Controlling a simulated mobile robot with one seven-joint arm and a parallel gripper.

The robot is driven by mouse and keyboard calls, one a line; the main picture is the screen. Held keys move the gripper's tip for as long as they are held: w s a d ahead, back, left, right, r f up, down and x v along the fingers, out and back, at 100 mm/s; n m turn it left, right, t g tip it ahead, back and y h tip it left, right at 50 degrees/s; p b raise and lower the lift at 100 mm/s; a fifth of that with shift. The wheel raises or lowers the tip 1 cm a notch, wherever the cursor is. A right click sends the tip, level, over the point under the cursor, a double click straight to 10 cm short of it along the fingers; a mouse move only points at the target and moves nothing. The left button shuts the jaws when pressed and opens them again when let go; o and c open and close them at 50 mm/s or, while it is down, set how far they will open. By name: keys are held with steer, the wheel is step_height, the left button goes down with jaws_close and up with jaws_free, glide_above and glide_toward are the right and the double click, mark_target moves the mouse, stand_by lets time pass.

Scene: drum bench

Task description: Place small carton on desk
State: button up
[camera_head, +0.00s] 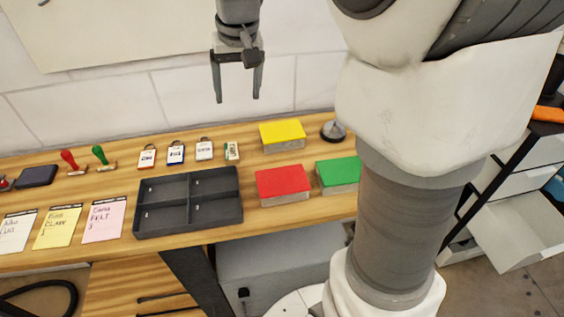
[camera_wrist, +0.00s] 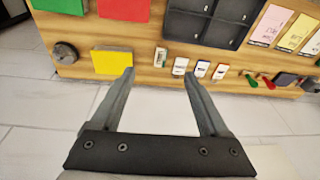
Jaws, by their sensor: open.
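My gripper (camera_head: 237,98) is open and empty, pointing down above the back of the desk, clear of the carton. In the wrist view my gripper (camera_wrist: 158,75) has its two fingers wide apart with nothing between them.
A yellow box (camera_head: 282,135), red box (camera_head: 283,185) and green box (camera_head: 340,174) lie right of the carton. A dark divided tray (camera_head: 187,177) lies in front. Several tags (camera_head: 176,152), stamps and coloured cards (camera_head: 104,219) are left. A tiled wall stands behind.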

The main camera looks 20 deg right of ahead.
steer(key=s+n+t, duration=0.1)
steer(key=s+t, duration=0.2)
steer(key=s, duration=1.9)
steer(key=shift+d+f, duration=0.15)
steer(key=shift+f, duration=0.2)
steer(key=shift+c, duration=0.3)
steer(key=c, duration=0.4)
steer(key=shift+s, duration=0.2)
